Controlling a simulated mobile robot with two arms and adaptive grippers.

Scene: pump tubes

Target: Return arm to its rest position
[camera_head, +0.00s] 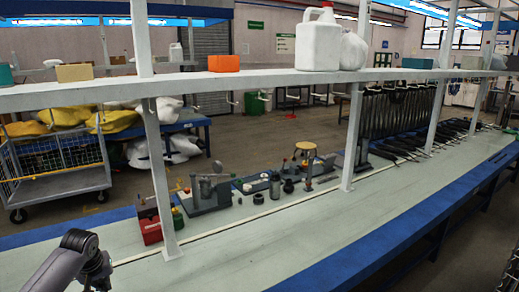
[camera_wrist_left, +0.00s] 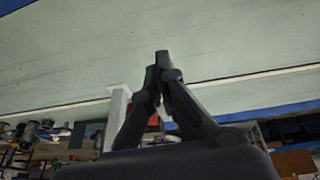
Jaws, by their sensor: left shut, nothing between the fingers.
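Part of my left arm (camera_head: 75,262) shows at the lower left of the head view, over the near left part of the pale bench (camera_head: 290,245). Its fingers cannot be made out there. In the left wrist view, my left gripper (camera_wrist_left: 159,66) has its dark fingers closed together at the tips with nothing between them. The bench surface (camera_wrist_left: 230,40) fills the top of that view, apart from the fingertips as far as I can tell. My right gripper is in neither view.
A white post (camera_head: 162,180) and a red box (camera_head: 150,230) stand near my arm. Metal fixtures (camera_head: 210,190) and small dark parts sit along the bench. Black tubes (camera_head: 400,115) hang farther right. A shelf (camera_head: 230,82) carries a white jug (camera_head: 318,42). The bench front is clear.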

